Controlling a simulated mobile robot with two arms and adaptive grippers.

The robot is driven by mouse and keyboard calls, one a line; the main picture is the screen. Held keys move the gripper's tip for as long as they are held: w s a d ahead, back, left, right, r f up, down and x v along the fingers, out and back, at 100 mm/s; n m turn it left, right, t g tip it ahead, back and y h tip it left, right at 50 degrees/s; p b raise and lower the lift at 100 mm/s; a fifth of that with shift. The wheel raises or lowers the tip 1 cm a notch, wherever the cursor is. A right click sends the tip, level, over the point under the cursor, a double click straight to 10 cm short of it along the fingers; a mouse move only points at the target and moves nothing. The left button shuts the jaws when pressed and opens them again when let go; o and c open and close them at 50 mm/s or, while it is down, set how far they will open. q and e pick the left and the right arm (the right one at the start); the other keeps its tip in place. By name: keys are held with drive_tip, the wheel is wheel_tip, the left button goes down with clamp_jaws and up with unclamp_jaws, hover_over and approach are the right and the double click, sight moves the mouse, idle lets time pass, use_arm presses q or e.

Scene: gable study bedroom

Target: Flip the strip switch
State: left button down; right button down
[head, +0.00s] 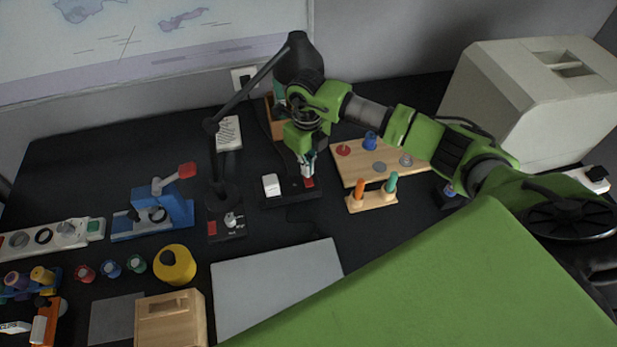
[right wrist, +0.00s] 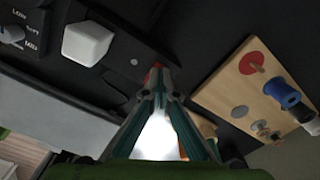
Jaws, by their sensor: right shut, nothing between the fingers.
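A black power strip (head: 288,198) lies on the dark desk in the head view, with a white plug (head: 271,184) at its left end and a red switch (head: 308,183) at its right end. My right gripper (head: 307,168) points down right at the red switch, its fingers shut and empty. In the right wrist view the shut fingertips (right wrist: 158,78) cover most of the red switch, and the white plug (right wrist: 87,42) sits beyond them at upper left. I cannot tell whether the tips touch the switch or which way it is tipped. My left gripper is out of view.
A black desk lamp (head: 222,190) stands close left of the strip. A wooden peg board (head: 362,177) and a small stand with orange and green pegs (head: 372,201) are to the right. A grey flat panel (head: 275,285) lies in front. A beige printer-like box (head: 500,110) is at back right.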

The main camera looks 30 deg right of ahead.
drive_tip(key=shift+r+p, duration=1.6)
drive_tip(key=shift+r, duration=1.25)
drive_tip(key=shift+s+f, duration=0.1)
